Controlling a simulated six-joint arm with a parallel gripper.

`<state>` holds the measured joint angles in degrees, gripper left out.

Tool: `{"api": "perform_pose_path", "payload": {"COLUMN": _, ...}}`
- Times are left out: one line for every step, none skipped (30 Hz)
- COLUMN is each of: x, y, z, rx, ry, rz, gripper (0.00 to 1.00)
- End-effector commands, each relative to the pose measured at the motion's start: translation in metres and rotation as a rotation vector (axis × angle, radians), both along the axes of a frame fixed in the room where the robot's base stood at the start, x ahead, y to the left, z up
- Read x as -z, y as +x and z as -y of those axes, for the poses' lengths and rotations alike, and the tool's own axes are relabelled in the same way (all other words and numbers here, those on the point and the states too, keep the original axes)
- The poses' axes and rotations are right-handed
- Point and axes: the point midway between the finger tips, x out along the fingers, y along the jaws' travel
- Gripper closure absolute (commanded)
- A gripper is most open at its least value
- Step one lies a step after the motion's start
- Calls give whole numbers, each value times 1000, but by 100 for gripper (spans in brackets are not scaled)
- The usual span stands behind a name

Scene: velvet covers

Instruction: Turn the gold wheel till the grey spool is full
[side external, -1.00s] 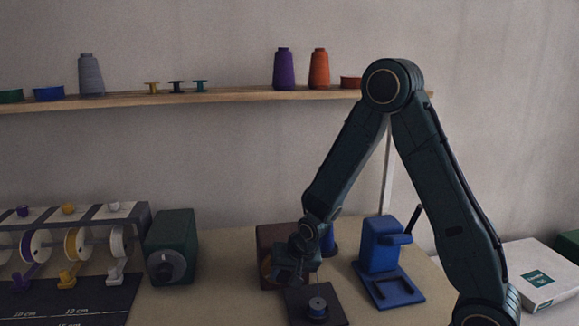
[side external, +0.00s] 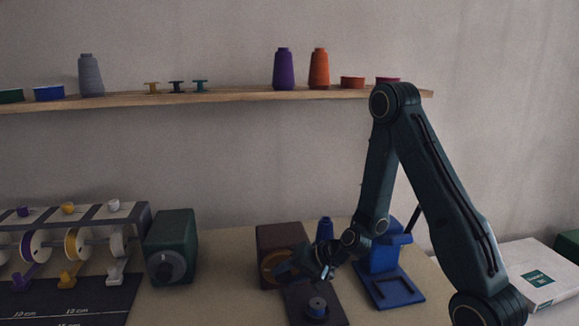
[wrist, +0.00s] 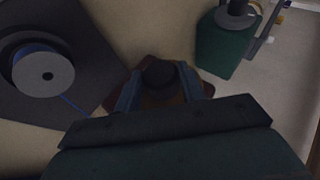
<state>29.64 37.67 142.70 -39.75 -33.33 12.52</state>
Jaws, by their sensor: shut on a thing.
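The gold wheel (side external: 271,267) is on the front of a brown box (side external: 283,237). My gripper (side external: 285,269) reaches it from the right, covering part of the wheel. In the wrist view my gripper (wrist: 160,88) is shut on a dark round knob (wrist: 160,73) in front of the brown box, taken to be the wheel's handle. The grey spool (side external: 317,303) sits on a dark plate (side external: 335,314) just in front. In the wrist view the spool (wrist: 43,68) shows a pale flange with some blue thread beneath; how full it is cannot be told.
A blue stand (side external: 384,250) is close behind my wrist, and a blue cone (side external: 325,229) stands beside the brown box. A green box with a grey dial (side external: 172,247) is to the left. A rack of spools (side external: 75,232) stands further left. A shelf (side external: 220,97) runs above.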

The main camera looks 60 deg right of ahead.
Motion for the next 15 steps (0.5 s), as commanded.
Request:
{"api": "perform_pose_path", "payload": {"x": 1, "y": -1, "z": 2, "rx": 6, "ry": 20, "rz": 15, "gripper": 83}}
{"api": "perform_pose_path", "payload": {"x": 2, "y": -1, "z": 2, "rx": 6, "ry": 29, "rz": 24, "gripper": 83}}
{"api": "perform_pose_path", "payload": {"x": 2, "y": -1, "z": 2, "rx": 6, "ry": 43, "rz": 38, "gripper": 83}}
{"api": "perform_pose_path", "payload": {"x": 2, "y": -1, "z": 2, "rx": 6, "ry": 53, "rz": 48, "gripper": 83}}
{"api": "perform_pose_path", "payload": {"x": 3, "y": -1, "z": 2, "rx": 6, "ry": 63, "rz": 58, "gripper": 83}}
{"api": "perform_pose_path", "payload": {"x": 3, "y": -1, "z": 2, "rx": 6, "ry": 76, "rz": 72, "gripper": 83}}
{"api": "perform_pose_path", "payload": {"x": 3, "y": -2, "z": 2, "rx": 6, "ry": 86, "rz": 80, "gripper": 83}}
{"api": "perform_pose_path", "payload": {"x": 3, "y": -2, "z": 2, "rx": 6, "ry": 97, "rz": 90, "gripper": 83}}
{"api": "perform_pose_path", "payload": {"x": 4, "y": -2, "z": 3, "rx": 6, "ry": 110, "rz": 104, "gripper": 83}}
{"api": "perform_pose_path", "payload": {"x": 4, "y": -2, "z": 3, "rx": 6, "ry": 121, "rz": 114, "gripper": 83}}
{"api": "perform_pose_path", "payload": {"x": 4, "y": -2, "z": 3, "rx": 5, "ry": 131, "rz": 123, "gripper": 83}}
{"api": "perform_pose_path", "payload": {"x": 5, "y": -2, "z": 3, "rx": 6, "ry": 144, "rz": 138, "gripper": 83}}
{"api": "perform_pose_path", "payload": {"x": 5, "y": -2, "z": 3, "rx": 6, "ry": 154, "rz": 148, "gripper": 83}}
{"api": "perform_pose_path", "payload": {"x": 5, "y": -2, "z": 3, "rx": 5, "ry": 163, "rz": 158, "gripper": 83}}
{"api": "perform_pose_path", "payload": {"x": 5, "y": -2, "z": 3, "rx": 5, "ry": 177, "rz": 170, "gripper": 83}}
